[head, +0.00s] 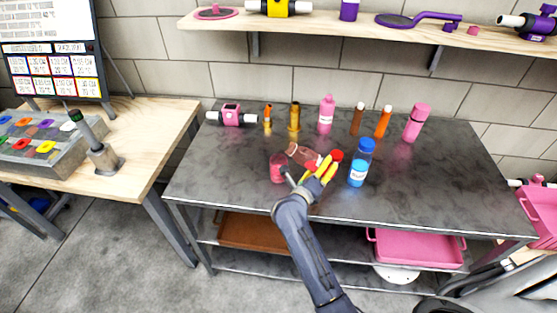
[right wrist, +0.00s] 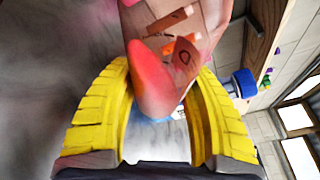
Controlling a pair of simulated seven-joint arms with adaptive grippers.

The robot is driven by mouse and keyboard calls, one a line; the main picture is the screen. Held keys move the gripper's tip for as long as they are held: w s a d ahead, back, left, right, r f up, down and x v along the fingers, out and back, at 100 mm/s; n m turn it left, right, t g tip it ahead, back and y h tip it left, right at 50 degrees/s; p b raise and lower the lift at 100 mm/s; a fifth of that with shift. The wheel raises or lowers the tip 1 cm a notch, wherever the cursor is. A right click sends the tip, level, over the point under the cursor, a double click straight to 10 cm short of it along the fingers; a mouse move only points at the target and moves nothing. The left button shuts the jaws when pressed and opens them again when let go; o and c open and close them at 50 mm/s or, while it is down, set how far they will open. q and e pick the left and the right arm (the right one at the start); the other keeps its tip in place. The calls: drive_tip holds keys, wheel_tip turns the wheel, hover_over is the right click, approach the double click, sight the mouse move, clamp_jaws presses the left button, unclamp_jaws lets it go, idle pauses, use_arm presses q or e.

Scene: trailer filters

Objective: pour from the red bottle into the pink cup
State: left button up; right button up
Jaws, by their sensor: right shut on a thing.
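The red bottle (head: 303,153) is a clear bottle with red in it. My right gripper (head: 324,168), with yellow fingers, is shut on it and holds it tilted well over, one end pointing left. The pink cup (head: 278,169) stands upright on the grey table, just left of the bottle's left end. I cannot tell whether anything flows into the cup. In the right wrist view the bottle (right wrist: 172,40), with a pale label and red at its near end, lies between the fingers (right wrist: 165,78). My left gripper is not in view.
A blue bottle (head: 359,165) stands close right of my right gripper. Several small bottles and a pink bottle (head: 326,114) line the back of the grey table (head: 430,190). A pink tumbler (head: 416,123) stands back right. The table's front left is clear.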

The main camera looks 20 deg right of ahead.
drive_tip(key=shift+s+d+n+h, duration=0.15)
drive_tip(key=shift+d+n+h, duration=0.15)
drive_tip(key=shift+n, duration=0.3)
idle(1.2)
drive_tip(key=shift+s+d+r+n, duration=0.1)
drive_tip(key=shift+d+r+n, duration=0.1)
drive_tip(key=shift+r+n, duration=0.65)
idle(1.4)
drive_tip(key=shift+a+r+n+t+h, duration=0.15)
drive_tip(key=shift+r+n+t+h, duration=0.15)
drive_tip(key=shift+r+n, duration=0.45)
drive_tip(key=shift+a+r+n+t+h, duration=0.1)
drive_tip(key=shift+r+n+t+h, duration=0.2)
drive_tip(key=shift+r, duration=0.75)
idle(2.1)
